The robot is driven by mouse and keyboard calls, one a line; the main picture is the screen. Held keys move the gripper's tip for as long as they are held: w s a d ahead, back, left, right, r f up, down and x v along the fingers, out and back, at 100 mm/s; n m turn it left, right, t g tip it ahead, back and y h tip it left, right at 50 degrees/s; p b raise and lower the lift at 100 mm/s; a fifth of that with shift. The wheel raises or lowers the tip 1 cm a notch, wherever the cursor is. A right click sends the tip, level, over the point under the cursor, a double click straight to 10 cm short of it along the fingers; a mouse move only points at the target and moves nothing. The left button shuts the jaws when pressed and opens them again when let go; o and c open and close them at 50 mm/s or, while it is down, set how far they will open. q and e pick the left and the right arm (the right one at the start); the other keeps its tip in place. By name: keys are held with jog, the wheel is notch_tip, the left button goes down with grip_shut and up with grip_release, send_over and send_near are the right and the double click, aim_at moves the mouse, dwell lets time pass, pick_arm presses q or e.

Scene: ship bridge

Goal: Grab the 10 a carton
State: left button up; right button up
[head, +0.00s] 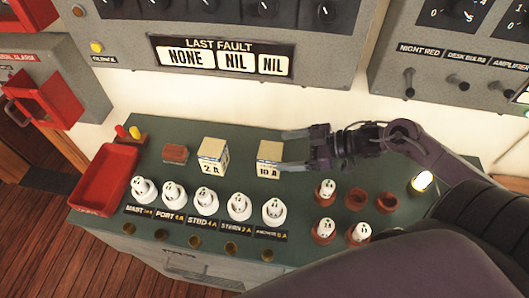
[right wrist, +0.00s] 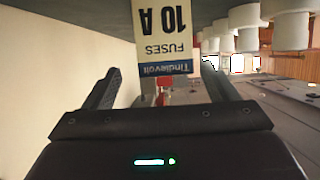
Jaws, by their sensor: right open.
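The 10 A carton (head: 268,160) is a small cream box with a dark-lettered label, standing on the green bench top right of the 2 A carton (head: 212,155). My right gripper (head: 284,151) comes from the right, open, with its fingertips at the carton's right side, one towards the back and one towards the front. In the right wrist view the carton (right wrist: 163,35) shows upside down, reading "10 A FUSES", ahead of and between the open fingers (right wrist: 160,90). I cannot tell whether either finger touches it. My left gripper is not in view.
A row of white fuse holders (head: 205,200) stands in front of the cartons. More white fuses and brown sockets (head: 357,199) sit under my right arm. A red tray (head: 105,180) and a brown block (head: 175,153) are to the left. The instrument panel (head: 230,55) rises behind.

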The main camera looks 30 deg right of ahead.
aim_at(270, 154)
jog(key=shift+a, duration=0.65)
jog(key=p+x, duration=0.1)
jog(key=x, duration=0.3)
jog(key=shift+w+f, duration=0.15)
jog(key=shift+f, duration=0.15)
jog(key=c, duration=1.3)
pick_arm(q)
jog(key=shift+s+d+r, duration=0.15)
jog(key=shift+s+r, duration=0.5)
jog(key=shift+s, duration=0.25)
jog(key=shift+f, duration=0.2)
